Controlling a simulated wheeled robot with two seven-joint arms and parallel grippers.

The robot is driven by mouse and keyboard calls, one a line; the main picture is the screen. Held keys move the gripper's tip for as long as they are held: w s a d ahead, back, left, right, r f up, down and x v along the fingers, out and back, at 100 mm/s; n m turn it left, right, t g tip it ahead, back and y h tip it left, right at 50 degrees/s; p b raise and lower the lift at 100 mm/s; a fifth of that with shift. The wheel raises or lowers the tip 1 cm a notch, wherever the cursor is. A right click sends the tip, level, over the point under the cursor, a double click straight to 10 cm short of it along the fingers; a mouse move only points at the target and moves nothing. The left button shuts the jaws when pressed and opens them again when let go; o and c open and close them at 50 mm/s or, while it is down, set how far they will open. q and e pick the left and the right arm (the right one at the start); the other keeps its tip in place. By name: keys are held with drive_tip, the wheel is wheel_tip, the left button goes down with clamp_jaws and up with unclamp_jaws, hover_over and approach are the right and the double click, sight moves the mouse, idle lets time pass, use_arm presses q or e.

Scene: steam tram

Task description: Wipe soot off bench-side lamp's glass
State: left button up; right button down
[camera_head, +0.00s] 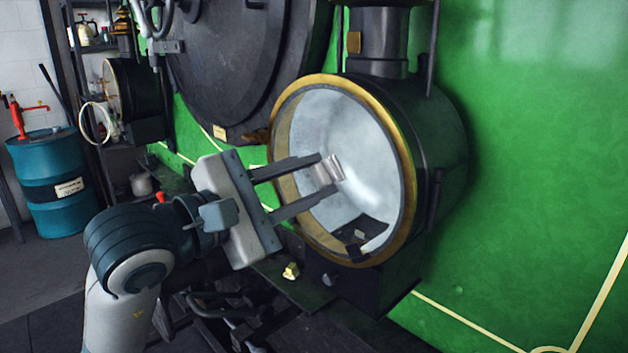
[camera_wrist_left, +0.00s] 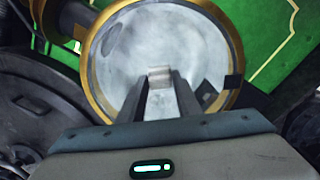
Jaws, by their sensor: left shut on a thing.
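The large lamp in front of me has a brass rim (camera_head: 408,165) and a round, cloudy pale glass (camera_head: 335,125). A dark angular patch (camera_head: 370,228) shows at the glass's lower right; I cannot tell whether it is soot. My left gripper (camera_head: 328,172) is shut on a small grey-beige pad (camera_head: 334,167). It holds the pad in front of the glass's middle, close to or touching it. In the left wrist view the pad (camera_wrist_left: 160,77) is between the fingertips, against the glass (camera_wrist_left: 195,50). A faint grey oval shows at the glass's upper left. My right gripper is out of view.
A second, dark lamp (camera_head: 136,90) stands at the left, beyond the round black door (camera_head: 240,60). A blue drum (camera_head: 50,165) with a red pump stands far left. A green panel (camera_head: 540,180) fills the right. A dark ledge with a small brass piece (camera_head: 291,271) runs below the lamp.

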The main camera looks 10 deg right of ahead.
use_arm(q)
drive_tip(key=shift+w+a+b, duration=0.35)
drive_tip(key=shift+w+a, duration=0.2)
drive_tip(key=shift+w, duration=0.2)
drive_tip(key=shift+w+a+b, duration=0.35)
drive_tip(key=shift+w+a, duration=0.15)
drive_tip(key=shift+w, duration=0.2)
